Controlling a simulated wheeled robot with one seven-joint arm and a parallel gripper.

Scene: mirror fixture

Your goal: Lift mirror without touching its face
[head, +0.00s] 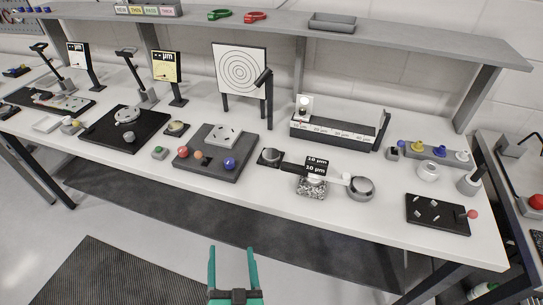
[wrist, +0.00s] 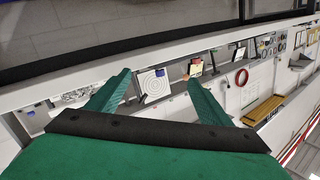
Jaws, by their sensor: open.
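My gripper (head: 233,251) shows its two teal fingers apart with nothing between them, low in the head view, in front of the bench and away from every object. In the wrist view my gripper (wrist: 159,78) is also open and empty. I cannot tell for certain which thing is the mirror. A round grey piece (head: 127,114) sits on a dark plate at the left. A round metal-rimmed piece (head: 361,187) stands right of a speckled block (head: 312,187) with "10 µm" labels. Which way any mirror face points is too small to tell.
The white bench (head: 330,226) has a free front strip. A grey tray with coloured balls (head: 215,160), a target board (head: 239,71), a dark pegged plate (head: 437,215) and a long labelled rack (head: 335,133) stand on it. A grey shelf (head: 400,44) overhangs the back.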

